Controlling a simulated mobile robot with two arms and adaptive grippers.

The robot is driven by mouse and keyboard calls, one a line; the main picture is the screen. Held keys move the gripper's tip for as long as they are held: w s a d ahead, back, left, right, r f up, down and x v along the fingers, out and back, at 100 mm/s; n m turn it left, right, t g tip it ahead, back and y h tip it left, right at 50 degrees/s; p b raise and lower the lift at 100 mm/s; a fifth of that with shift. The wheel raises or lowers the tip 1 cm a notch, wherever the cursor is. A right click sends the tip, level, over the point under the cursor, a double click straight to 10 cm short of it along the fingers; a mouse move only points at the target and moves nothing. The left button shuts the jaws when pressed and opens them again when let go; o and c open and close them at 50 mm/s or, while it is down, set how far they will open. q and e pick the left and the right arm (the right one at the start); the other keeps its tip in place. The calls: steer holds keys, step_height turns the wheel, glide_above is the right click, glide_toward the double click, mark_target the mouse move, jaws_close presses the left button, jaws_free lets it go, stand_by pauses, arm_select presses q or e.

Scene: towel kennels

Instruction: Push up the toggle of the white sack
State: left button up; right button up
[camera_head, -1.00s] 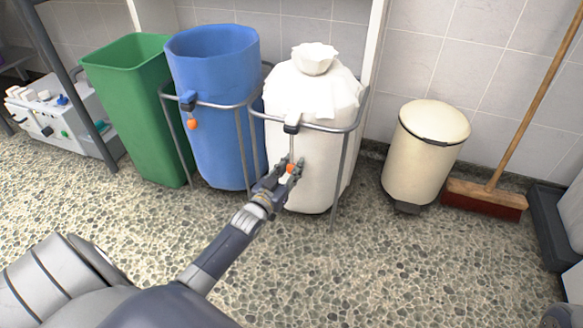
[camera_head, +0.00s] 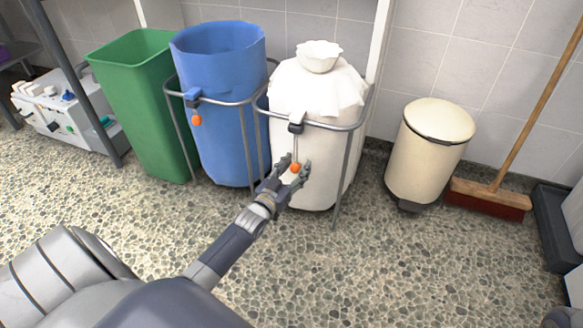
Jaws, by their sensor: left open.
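The white sack (camera_head: 315,95) stands in a grey metal ring stand, its top gathered into a tuft. A dark clip (camera_head: 296,123) sits on the ring at the sack's front. A thin cord runs down from it to an orange bead (camera_head: 295,167); I cannot tell which of these parts is the toggle. My left gripper (camera_head: 294,168) is open in front of the sack, below the clip. Its fingers are spread on either side of the orange bead, and I see no grip on it. My right gripper is not in view.
A blue sack (camera_head: 222,110) with its own clip and orange bead (camera_head: 196,120) stands to the left, beside a green bin (camera_head: 145,110). A cream pedal bin (camera_head: 425,155) and a broom (camera_head: 490,197) stand to the right. The pebbled floor in front is clear.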

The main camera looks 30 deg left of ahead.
arm_select(q)
steer(key=s, duration=1.2)
steer(key=shift+d, duration=0.45)
